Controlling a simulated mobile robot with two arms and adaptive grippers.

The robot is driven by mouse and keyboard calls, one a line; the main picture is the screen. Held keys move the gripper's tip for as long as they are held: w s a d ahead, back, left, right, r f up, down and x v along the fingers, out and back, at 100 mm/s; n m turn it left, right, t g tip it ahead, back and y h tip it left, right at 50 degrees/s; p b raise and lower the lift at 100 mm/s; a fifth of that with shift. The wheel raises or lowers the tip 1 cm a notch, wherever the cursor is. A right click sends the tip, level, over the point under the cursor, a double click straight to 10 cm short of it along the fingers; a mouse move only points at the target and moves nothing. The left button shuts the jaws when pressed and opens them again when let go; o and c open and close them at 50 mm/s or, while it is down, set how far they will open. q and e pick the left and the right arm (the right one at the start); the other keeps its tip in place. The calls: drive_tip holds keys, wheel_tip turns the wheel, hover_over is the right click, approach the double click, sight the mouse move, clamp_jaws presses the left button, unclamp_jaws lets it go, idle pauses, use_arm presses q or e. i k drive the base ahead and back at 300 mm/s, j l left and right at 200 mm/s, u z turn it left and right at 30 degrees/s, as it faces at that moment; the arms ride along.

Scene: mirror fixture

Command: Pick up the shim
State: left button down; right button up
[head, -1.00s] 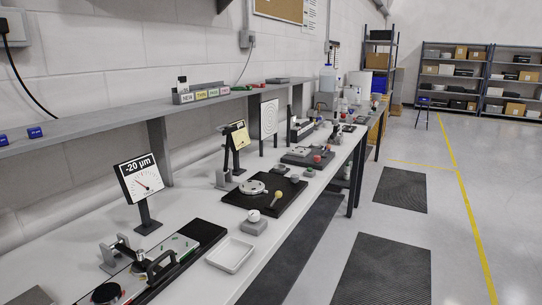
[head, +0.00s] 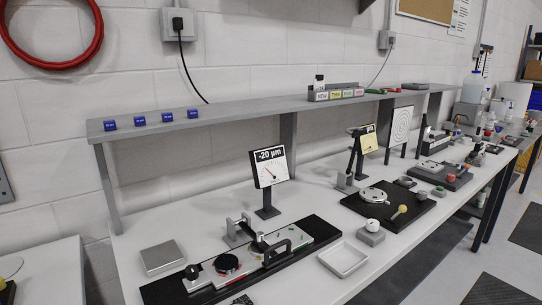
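No piece is clearly recognisable as the shim. Several small blue blocks (head: 140,121) with tiny white lettering stand in a spaced row on the left of the grey shelf (head: 222,119); I cannot tell whether any is a shim. Neither of my grippers is in view.
On the white bench, a grey square plate (head: 162,257) lies left of the fixture and an empty white tray (head: 344,259) lies right. A black board (head: 388,207) with a round dial part is farther right. A labelled rack (head: 336,93) stands on the shelf.

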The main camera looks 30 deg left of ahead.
sight(167, 116)
drive_tip(key=u, duration=0.75)
drive_tip(key=i+j+u, duration=0.1)
drive_tip(key=u, duration=0.3)
drive_tip(key=i+u, duration=0.3)
drive_tip(key=u, duration=0.15)
